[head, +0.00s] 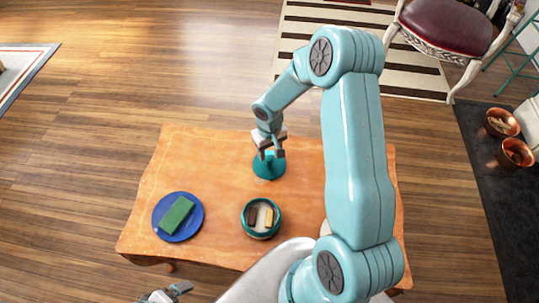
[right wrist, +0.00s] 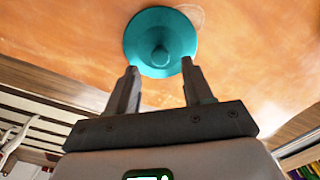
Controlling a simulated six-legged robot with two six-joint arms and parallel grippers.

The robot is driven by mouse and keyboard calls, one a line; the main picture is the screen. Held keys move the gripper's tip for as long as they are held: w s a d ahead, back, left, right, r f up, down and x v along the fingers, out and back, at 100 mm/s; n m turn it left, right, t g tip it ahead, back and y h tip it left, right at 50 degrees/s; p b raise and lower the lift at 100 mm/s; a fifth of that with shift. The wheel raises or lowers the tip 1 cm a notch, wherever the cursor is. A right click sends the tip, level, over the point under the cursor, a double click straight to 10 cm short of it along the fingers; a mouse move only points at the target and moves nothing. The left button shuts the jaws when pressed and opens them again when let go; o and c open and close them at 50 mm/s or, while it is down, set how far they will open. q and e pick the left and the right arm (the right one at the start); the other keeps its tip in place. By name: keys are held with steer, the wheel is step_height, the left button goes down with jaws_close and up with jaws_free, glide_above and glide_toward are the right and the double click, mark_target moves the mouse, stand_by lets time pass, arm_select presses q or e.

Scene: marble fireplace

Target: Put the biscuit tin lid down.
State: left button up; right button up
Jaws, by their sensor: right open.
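The teal biscuit tin lid (head: 264,174) lies flat on the wooden table, knob up, near the far edge. In the right wrist view the round lid (right wrist: 146,28) shows just beyond the fingertips, its knob between them in the picture. My right gripper (head: 269,153) is over the lid, open and empty; its two fingers (right wrist: 160,72) stand apart with nothing between them. The round teal tin (head: 246,231) stands uncovered nearer to me, with a dark brown piece and a tan piece inside. My left gripper (head: 166,294) shows only partly at the bottom edge.
The table is bare between plate and lid. My right arm covers much of its right side. A red-seated chair (head: 445,25) stands farther back.

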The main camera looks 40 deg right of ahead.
mark_target(269, 159)
step_height(269, 159, up, 6)
steer(key=shift+r+p, duration=0.25)
steer(key=shift+p, duration=0.15)
